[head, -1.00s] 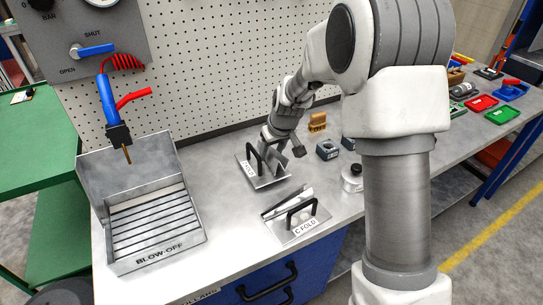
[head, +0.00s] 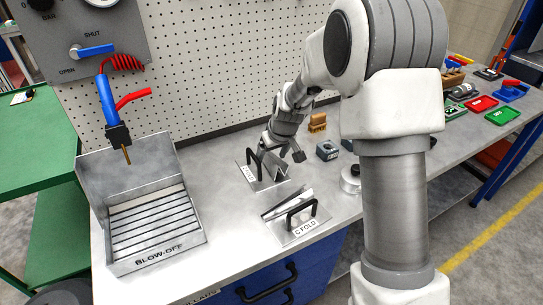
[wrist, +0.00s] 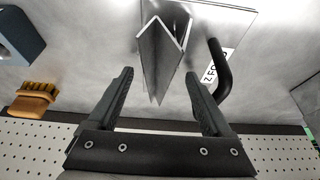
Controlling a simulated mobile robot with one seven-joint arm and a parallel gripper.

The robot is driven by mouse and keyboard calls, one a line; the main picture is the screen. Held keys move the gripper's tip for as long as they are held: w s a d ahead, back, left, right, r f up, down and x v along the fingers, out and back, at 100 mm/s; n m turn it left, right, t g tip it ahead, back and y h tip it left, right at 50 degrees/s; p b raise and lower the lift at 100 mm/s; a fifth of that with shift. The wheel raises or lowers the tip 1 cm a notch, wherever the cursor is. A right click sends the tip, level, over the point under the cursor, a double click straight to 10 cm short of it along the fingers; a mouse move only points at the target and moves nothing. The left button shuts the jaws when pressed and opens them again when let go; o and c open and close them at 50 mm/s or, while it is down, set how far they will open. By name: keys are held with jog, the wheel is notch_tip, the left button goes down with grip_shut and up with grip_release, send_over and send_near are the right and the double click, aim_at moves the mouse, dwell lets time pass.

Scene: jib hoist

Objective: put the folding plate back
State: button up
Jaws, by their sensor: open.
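The Z FOLD plate (head: 269,183) is a flat metal sheet with a black arched handle and a white label, lying on the bench in the head view. In the wrist view (wrist: 225,20) its upright V-shaped folded metal piece (wrist: 165,50) stands between my fingers, and its handle is just beyond the right finger. My gripper (wrist: 160,75) is open, with a gap visible beside each finger. In the head view my gripper (head: 283,152) is at the plate's back right. A second plate, labelled C FOLD (head: 300,228), lies in front with its own handle and folded piece.
A blow-off tray (head: 157,258) stands at the left. A dark block (head: 327,151), an orange-brown brush (head: 317,122) and a round metal piece (head: 351,180) are to the right. The pegboard (head: 230,60) rises behind. Bare bench lies between tray and plates.

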jog(key=p+v, duration=0.1)
jog(key=v, duration=1.1)
jog(key=shift+s, duration=0.1)
jog(key=s+d+r+m+t+h, duration=0.1)
jog(key=s+d+r, duration=0.1)
jog(key=s+r, duration=0.4)
jog(key=s+d+r+m, duration=0.15)
jog(key=s+r, duration=0.25)
jog(key=s, duration=0.4)
jog(key=s+d+m, duration=0.2)
jog(key=s+d, duration=0.1)
jog(key=s, duration=1.1)
jog(key=shift+t+h, duration=0.3)
jog(key=shift+h, duration=0.1)
jog(key=shift+d, duration=0.1)
notch_tip(320, 180, up, 6)
jog(key=p, duration=0.6)
jog(key=shift+r, duration=0.2)
